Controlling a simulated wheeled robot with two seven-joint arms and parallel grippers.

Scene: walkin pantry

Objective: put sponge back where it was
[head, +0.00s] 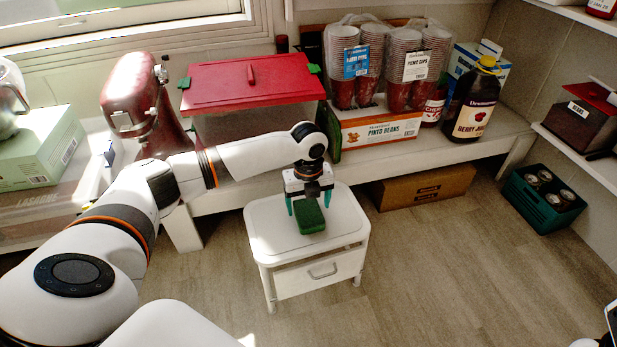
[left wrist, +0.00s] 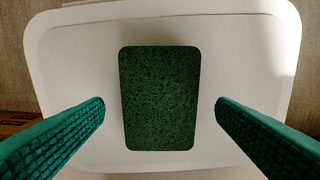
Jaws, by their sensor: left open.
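The green sponge (head: 309,216) lies on the top of a small white cart (head: 270,232) with a drawer. In the left wrist view the sponge (left wrist: 160,98) is a dark green block in the middle of the pale cart top (left wrist: 80,60). My left gripper (head: 307,205) is over the sponge, pointing down. Its teal fingers (left wrist: 160,112) are open, one on each side of the sponge, with a gap on both sides.
A long white bench behind the cart holds a red-lidded bin (head: 250,82), a red stand mixer (head: 135,95), a pinto beans box (head: 378,130), packs of cups and a dark juice jug (head: 474,102). A cardboard box (head: 424,188) and a green crate (head: 543,199) stand on the floor. Floor right of the cart is clear.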

